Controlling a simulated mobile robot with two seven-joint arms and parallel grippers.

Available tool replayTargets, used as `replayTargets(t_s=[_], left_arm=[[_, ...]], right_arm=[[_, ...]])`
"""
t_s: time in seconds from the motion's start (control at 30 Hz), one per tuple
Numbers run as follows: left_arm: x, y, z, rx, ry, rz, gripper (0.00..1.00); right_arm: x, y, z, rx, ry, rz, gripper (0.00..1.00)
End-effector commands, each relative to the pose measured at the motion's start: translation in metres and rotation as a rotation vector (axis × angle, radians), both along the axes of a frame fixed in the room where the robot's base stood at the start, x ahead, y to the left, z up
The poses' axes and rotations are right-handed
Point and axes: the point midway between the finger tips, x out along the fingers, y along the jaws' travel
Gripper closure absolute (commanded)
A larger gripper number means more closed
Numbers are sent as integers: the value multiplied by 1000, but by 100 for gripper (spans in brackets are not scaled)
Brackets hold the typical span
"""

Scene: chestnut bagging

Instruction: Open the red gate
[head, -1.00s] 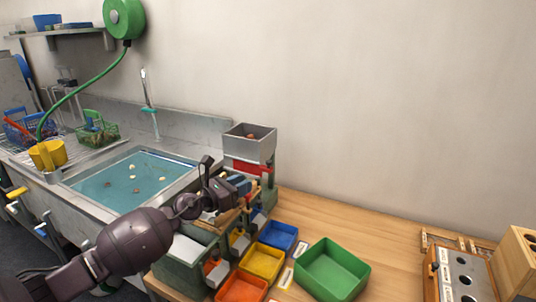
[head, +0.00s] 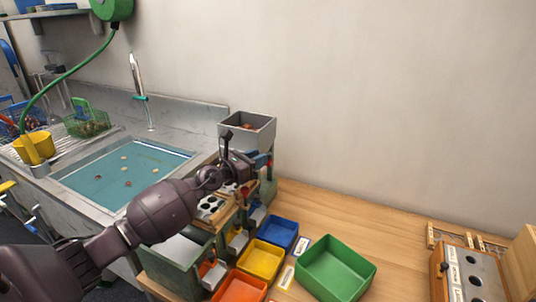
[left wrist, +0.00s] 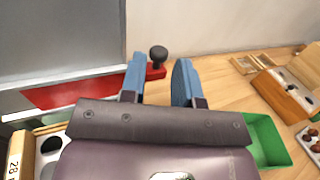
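The red gate (left wrist: 75,93) is a flat red plate at the foot of the grey hopper (left wrist: 60,40) in the left wrist view. Its red end carries a dark round knob (left wrist: 158,53). In the head view the hopper (head: 247,128) holds a few brown chestnuts, and my arm hides most of the gate. My left gripper (head: 263,160) is beside the hopper's lower part. Its two blue fingers (left wrist: 159,75) are open in the left wrist view, with the knob showing in the gap between them. I cannot tell whether they touch it. My right gripper is not in view.
Below the hopper is a sorting stand with a holed wooden plate (head: 211,207). Blue (head: 278,234), yellow (head: 262,260), orange (head: 238,288) and green (head: 335,268) trays stand on the table. A water-filled sink (head: 120,172) is at left. The table behind the green tray is clear.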

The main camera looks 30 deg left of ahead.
Motion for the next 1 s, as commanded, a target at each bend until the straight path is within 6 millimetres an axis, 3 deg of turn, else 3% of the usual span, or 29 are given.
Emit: replayTargets(t_s=[0.3,0.73,0.93,1.0], left_arm=[[35,-12,-1,-1,1,-1,71],[42,-15,0,0,1,0,71],[42,-15,0,0,1,0,100],[42,-15,0,0,1,0,100]], right_arm=[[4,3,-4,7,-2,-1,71],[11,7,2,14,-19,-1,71],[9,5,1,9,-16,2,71],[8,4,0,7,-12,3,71]])
